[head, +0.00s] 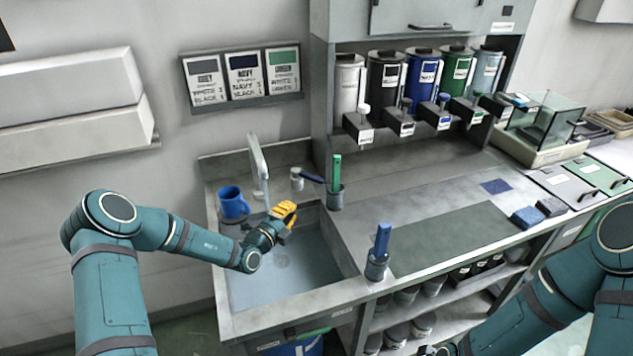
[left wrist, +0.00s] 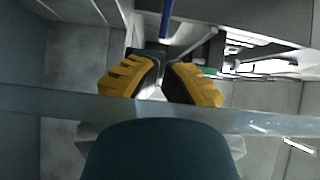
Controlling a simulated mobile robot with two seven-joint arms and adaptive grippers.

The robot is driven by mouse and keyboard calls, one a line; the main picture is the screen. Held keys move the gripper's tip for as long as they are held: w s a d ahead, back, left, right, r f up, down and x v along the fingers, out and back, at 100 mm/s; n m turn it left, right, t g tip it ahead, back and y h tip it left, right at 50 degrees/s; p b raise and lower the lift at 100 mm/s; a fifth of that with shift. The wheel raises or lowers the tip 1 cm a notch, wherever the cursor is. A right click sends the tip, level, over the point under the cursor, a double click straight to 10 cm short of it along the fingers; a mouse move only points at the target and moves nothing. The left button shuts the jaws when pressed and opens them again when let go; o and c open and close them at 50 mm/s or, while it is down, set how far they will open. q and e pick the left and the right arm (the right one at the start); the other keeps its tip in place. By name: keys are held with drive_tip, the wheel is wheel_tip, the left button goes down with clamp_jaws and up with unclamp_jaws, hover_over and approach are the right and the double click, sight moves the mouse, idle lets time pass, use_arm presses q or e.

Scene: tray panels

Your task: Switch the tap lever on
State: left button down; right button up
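The tap lever (head: 312,178) is a dark blue handle sticking out to the right from a pale metal valve body (head: 297,179) behind the sink. The white tap spout (head: 259,165) stands to its left. My left gripper (head: 287,211), with yellow fingers, is over the back part of the sink, in front of and below the lever and apart from it. Its fingertips are close together with nothing seen held, also in the left wrist view (left wrist: 160,68). A dark blue bar at the top of that view (left wrist: 166,18) looks like the lever. My right gripper is not clearly seen.
The grey sink (head: 240,299) lies below my left gripper. A blue mug (head: 233,203) stands left of the spout. Cups with a green stick (head: 337,172) and a blue stick (head: 383,238) stand along the sink's right side. The counter beyond has free room.

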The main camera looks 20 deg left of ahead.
sight(308, 176)
use_arm(q)
drive_tip(key=b+x, duration=0.2)
drive_tip(key=x, duration=1.1)
use_arm(e)
drive_tip(key=shift+s+f, duration=0.25)
drive_tip(key=shift+f, duration=0.3)
drive_tip(key=shift+s+f, duration=0.2)
drive_tip(key=shift+f, duration=0.35)
use_arm(q)
drive_tip(key=shift+w, duration=0.1)
use_arm(e)
drive_tip(key=shift+f, duration=0.15)
